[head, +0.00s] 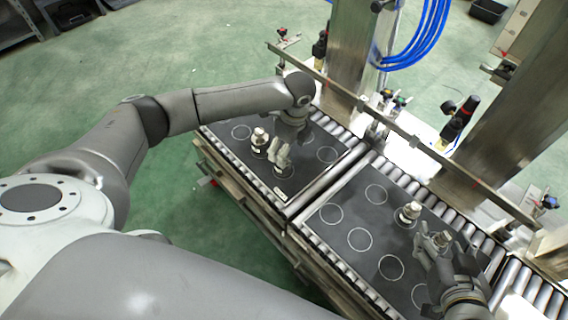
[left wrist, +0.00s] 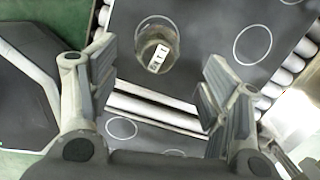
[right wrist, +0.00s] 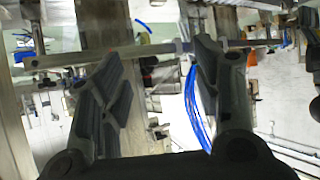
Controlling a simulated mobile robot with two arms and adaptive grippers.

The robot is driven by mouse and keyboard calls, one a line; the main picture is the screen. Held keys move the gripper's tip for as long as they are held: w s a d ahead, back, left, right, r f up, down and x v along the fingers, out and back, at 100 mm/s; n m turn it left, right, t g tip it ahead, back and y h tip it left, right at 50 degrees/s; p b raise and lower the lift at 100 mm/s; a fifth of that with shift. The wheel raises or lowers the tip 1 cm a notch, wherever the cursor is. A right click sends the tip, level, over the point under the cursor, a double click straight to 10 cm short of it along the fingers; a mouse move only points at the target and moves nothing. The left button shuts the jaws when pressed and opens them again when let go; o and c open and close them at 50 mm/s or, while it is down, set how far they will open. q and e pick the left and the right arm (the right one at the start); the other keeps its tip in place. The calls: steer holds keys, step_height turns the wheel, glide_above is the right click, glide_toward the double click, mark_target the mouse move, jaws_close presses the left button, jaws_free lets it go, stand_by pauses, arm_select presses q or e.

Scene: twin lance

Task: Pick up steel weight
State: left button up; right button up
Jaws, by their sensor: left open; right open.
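A small steel weight (head: 260,140) with a pale top and dark lower part stands on the left black board (head: 232,148). My left gripper (head: 282,152) is just right of it, pointing down. Something partly hidden, perhaps another weight, is under its fingers. The left wrist view shows a steel weight (left wrist: 157,48) with a white label inside a drawn circle, ahead of the open, empty left fingers (left wrist: 158,76). Another steel weight (head: 408,213) stands on the right black board (head: 335,240). My right gripper (head: 440,242) is beside it to the lower right; its fingers (right wrist: 158,58) are open and empty.
Both boards carry drawn white circles and sit on a roller conveyor (head: 345,135). A metal rail (head: 400,130) runs behind them, with steel columns (head: 348,50) and blue hoses (head: 425,40) beyond. Blue hoses also cross the right wrist view (right wrist: 195,105). Green floor (head: 180,235) lies in front.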

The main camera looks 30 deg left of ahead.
mark_target(286, 171)
arm_select(q)
steer(key=shift+a+f+b, duration=0.2)
steer(key=shift+f+b, duration=0.25)
steer(key=shift+f, duration=0.95)
steer(key=f+b, duration=0.1)
steer(key=f, duration=0.1)
steer(key=a+f+b, duration=0.1)
steer(key=f, duration=0.1)
steer(key=shift+f, duration=0.25)
steer(key=shift+a, duration=0.1)
arm_select(e)
steer(key=w+a+r+t+y, duration=0.1)
steer(key=r+t, duration=0.3)
steer(key=r, duration=0.3)
steer(key=w+a+r+t+y, duration=0.2)
steer(key=r+t, duration=0.3)
steer(key=r, duration=0.3)
steer(key=shift+w, duration=0.1)
arm_select(q)
steer(key=shift+s, duration=0.1)
jaws_close()
